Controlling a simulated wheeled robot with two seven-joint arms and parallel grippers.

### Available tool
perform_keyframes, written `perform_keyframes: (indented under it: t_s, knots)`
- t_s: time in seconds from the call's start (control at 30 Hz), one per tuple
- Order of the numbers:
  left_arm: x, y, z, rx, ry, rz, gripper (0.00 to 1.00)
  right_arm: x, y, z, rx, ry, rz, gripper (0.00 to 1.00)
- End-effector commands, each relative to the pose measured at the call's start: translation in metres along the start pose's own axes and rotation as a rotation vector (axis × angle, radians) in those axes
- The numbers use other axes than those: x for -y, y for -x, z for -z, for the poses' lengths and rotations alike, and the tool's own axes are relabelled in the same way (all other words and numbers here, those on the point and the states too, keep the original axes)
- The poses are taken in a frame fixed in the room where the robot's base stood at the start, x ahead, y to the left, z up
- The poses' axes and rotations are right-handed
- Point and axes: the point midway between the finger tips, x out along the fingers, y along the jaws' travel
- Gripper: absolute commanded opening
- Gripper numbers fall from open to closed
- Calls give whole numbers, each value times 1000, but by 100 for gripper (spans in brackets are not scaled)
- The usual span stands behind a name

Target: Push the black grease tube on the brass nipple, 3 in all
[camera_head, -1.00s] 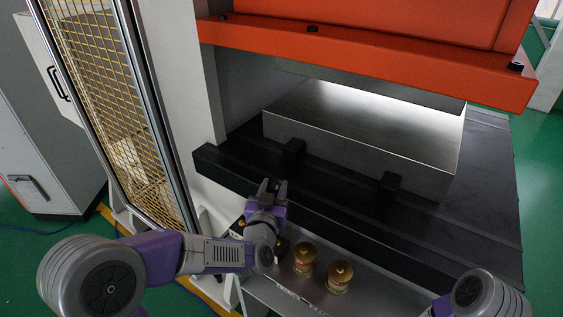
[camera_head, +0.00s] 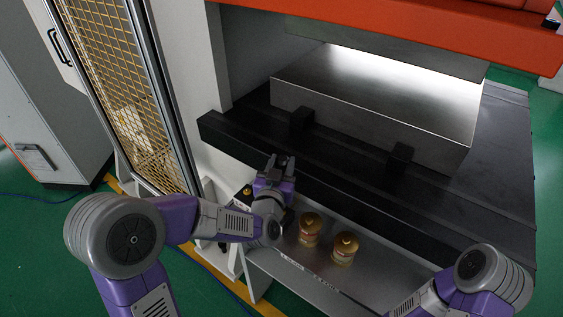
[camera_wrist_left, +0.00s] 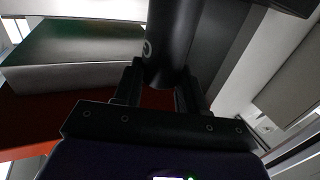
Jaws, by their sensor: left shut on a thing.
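My left gripper (camera_head: 277,163) is above the left end of the steel shelf, in front of the press's black front edge. In the left wrist view its two fingers (camera_wrist_left: 164,88) are shut on the black grease tube (camera_wrist_left: 174,38), a smooth dark cylinder with a small pale round mark. The tube's far end runs out of the picture. I cannot make out the tube in the head view. I cannot pick out a brass nipple for certain. A small yellow-topped part (camera_head: 247,190) shows just left of my left gripper. My right gripper is out of view.
Two brass-coloured cans (camera_head: 311,226) (camera_head: 345,246) stand on the steel shelf (camera_head: 300,270), right of my left gripper. The press has a black bed (camera_head: 340,160), small black blocks and a large steel block (camera_head: 380,105). A yellow mesh guard (camera_head: 115,85) stands left.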

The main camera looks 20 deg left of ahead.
Motion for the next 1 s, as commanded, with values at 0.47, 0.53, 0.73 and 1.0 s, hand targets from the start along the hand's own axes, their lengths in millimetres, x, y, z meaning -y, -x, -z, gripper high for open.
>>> perform_keyframes:
  t_s: [0.47, 0.53, 0.73, 1.0]
  knots:
    - [0, 0, -2, -5, 0, 0, 0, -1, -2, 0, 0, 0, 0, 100]
    - [0, 0, -2, -5, 0, 0, 0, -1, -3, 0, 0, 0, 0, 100]
    - [0, 1, -3, -5, 0, 0, 0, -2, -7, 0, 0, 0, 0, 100]
    - [1, 2, -2, -5, 0, 0, 0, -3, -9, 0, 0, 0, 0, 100]
